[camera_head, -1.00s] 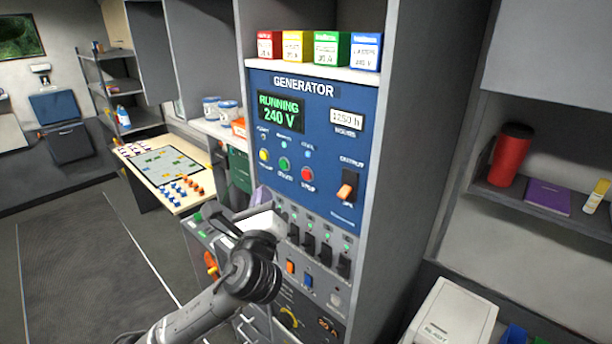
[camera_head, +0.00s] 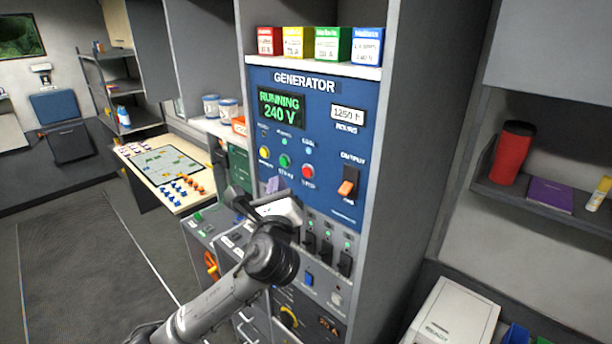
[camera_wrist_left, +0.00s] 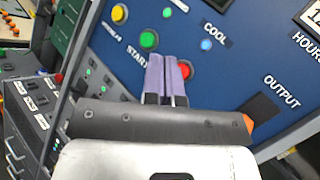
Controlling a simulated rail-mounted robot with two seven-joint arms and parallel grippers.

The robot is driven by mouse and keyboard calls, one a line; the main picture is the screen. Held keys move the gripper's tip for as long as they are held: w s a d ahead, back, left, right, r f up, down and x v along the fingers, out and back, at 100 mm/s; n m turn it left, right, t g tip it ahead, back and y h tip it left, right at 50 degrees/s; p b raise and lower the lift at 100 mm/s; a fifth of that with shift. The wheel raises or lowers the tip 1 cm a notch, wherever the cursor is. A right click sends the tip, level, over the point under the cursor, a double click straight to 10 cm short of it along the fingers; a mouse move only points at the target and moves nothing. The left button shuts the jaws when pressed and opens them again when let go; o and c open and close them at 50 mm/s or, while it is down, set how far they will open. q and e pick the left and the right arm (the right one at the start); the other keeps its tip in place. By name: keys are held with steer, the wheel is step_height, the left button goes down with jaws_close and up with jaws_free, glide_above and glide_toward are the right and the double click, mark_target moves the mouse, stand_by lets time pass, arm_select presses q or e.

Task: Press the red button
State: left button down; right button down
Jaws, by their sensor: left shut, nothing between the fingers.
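The red button (camera_head: 308,171) is on the blue generator panel (camera_head: 340,137), below the lit display and right of the green button (camera_head: 285,160). My left gripper (camera_head: 272,186) is in front of the panel, below and left of the red button. In the left wrist view, the purple fingertips (camera_wrist_left: 168,75) are shut together with nothing between them. They partly cover the left side of the red button (camera_wrist_left: 186,69). The green button (camera_wrist_left: 149,39) lies to their upper left. I cannot tell whether the fingertips touch the panel. My right gripper is out of view.
A yellow button (camera_head: 264,152) is left of the green one. An orange output switch (camera_head: 347,187) is to the right. Black breaker switches (camera_head: 326,252) line the grey panel below. Coloured boxes (camera_head: 330,45) stand on the shelf above.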

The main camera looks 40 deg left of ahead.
mark_target(307, 172)
arm_select(q)
steer(key=w, duration=0.4)
steer(key=shift+w+d, duration=0.35)
stand_by(0.4)
stand_by(0.7)
stand_by(0.8)
steer(key=shift+w+d+p, duration=0.1)
steer(key=shift+w+p, duration=0.2)
steer(key=shift+w, duration=0.1)
stand_by(0.4)
